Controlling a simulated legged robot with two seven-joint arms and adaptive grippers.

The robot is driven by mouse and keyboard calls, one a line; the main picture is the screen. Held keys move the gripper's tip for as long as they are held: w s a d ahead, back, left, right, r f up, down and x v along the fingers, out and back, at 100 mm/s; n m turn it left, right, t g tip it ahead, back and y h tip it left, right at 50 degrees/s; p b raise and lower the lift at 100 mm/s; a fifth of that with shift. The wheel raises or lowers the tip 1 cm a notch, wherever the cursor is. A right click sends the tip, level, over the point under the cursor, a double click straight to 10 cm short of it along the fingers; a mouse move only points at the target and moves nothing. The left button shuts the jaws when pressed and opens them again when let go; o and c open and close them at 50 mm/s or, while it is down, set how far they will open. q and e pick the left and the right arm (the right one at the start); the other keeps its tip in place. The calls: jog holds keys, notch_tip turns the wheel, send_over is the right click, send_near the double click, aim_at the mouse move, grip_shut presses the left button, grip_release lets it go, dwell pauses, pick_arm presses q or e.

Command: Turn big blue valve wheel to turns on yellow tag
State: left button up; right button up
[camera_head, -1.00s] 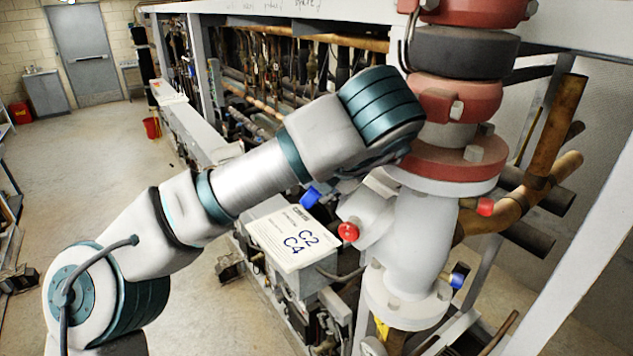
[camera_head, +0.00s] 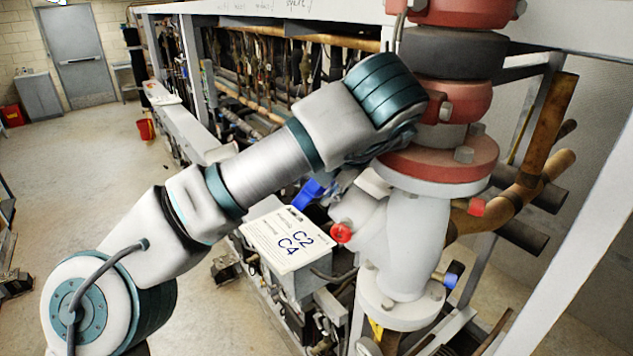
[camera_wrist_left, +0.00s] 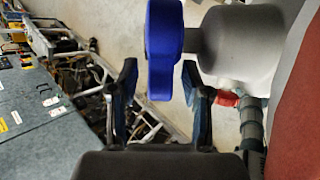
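The big blue valve wheel (camera_head: 312,192) shows partly in the head view, below my left forearm and beside the white valve body. In the left wrist view the blue wheel (camera_wrist_left: 163,45) is seen edge-on, on a grey stem. My left gripper (camera_wrist_left: 159,66) is open, one finger on each side of the wheel's near rim; I cannot tell whether either touches it. In the head view my arm mostly hides this gripper. A small yellow patch (camera_head: 376,329) shows low on the pipe; I cannot tell if it is the tag. My right gripper is not in view.
A box with a C2 C4 label (camera_head: 290,238) stands close below my arm. Open floor (camera_head: 90,170) lies left.

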pick_arm(q)
jog(key=v, duration=0.7)
jog(key=shift+d+r, duration=0.15)
jog(key=shift+r, duration=0.05)
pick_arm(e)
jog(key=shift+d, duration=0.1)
